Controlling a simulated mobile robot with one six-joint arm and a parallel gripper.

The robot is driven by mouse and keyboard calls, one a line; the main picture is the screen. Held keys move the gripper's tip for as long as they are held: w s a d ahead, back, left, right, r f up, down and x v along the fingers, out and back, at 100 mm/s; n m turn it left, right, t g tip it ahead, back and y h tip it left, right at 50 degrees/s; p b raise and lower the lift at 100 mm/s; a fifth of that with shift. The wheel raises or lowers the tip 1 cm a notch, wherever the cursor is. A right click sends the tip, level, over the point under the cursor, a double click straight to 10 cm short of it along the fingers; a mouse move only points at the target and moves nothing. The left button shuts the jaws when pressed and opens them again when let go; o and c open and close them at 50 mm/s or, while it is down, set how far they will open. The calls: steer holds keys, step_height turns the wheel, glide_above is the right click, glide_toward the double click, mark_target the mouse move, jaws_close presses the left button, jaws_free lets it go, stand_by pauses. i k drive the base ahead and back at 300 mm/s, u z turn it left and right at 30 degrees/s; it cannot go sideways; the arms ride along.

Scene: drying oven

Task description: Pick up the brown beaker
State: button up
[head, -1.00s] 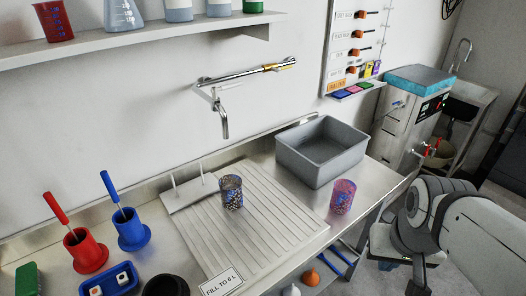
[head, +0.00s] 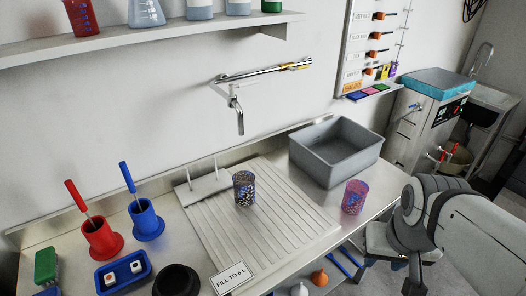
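A red beaker (head: 83,18) stands on the wall shelf at the top left. My arm's white and grey links show at the right edge, apart from both counter beakers.
The grey basin (head: 334,168) stands behind the beakers. A two-pronged rack (head: 203,187) is close left of the dark beaker. A wall tap (head: 238,115) hangs above. Red (head: 102,240) and blue (head: 147,220) holders with handled tools stand left. The ribbed drainboard (head: 262,232) is clear in front.

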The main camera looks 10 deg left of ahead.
mark_target(243, 181)
steer(key=u, duration=3.3)
steer(key=k, duration=1.7)
steer(key=z, duration=0.7)
steer(key=i, duration=1.45)
steer(key=z, duration=0.05)
